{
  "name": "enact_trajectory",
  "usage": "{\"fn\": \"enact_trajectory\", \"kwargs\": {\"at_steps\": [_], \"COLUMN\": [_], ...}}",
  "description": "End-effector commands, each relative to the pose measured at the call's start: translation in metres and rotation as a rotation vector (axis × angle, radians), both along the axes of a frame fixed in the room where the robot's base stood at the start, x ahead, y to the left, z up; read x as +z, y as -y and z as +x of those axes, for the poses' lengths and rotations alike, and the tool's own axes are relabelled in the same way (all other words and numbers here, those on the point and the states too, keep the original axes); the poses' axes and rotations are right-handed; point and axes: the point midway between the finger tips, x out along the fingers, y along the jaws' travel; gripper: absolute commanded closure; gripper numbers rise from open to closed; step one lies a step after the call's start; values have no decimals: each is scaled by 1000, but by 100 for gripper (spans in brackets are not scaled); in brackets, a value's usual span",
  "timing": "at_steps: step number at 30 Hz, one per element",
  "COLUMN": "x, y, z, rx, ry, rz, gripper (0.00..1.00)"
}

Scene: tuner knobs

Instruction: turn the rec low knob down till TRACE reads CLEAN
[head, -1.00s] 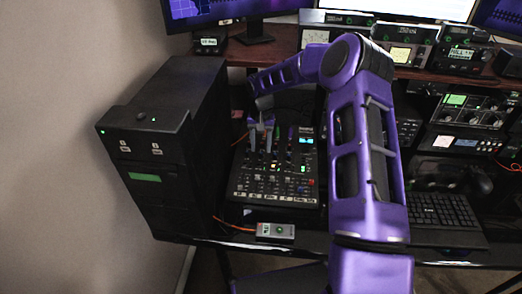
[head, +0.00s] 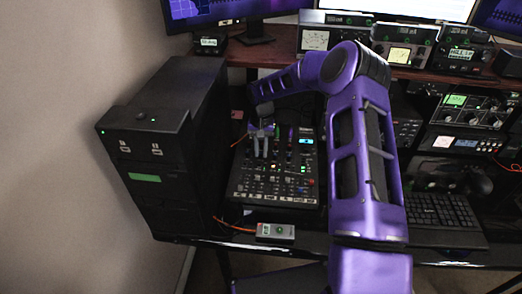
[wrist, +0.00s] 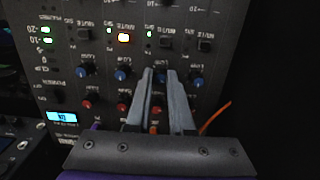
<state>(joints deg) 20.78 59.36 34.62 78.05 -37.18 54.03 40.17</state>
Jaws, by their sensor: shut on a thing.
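The mixer (head: 240,190) lies on the desk in the head view, with rows of knobs and lit buttons on its face. My gripper (head: 260,154) reaches down onto its left part. In the wrist view the mixer panel (wrist: 60,15) appears upside down, and my gripper (wrist: 160,74) is shut on a knob in a row of blue-capped knobs. The fingers hide most of that knob. Blue knobs show on both sides, one to the left (wrist: 122,73) and one to the right (wrist: 196,79). I cannot read which label belongs to the gripped knob, nor find a legible TRACE reading.
A black tower (head: 150,180) stands left of the mixer. A small grey box (head: 275,232) with a green light sits in front of it. Meters and small displays line the rear shelf (head: 285,60). A keyboard (head: 440,212) lies at the right, beyond my arm.

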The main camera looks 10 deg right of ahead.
Motion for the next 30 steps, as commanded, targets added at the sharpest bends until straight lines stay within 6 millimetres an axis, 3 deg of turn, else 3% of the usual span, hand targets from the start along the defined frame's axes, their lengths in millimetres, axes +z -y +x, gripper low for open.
{"fn": "enact_trajectory", "kwargs": {"at_steps": [11,30], "x": [1,1], "y": [0,-2], "z": [1,1], "rx": [72,564], "ry": [-1,-15], "rz": [-8,-55], "gripper": [100,100]}}
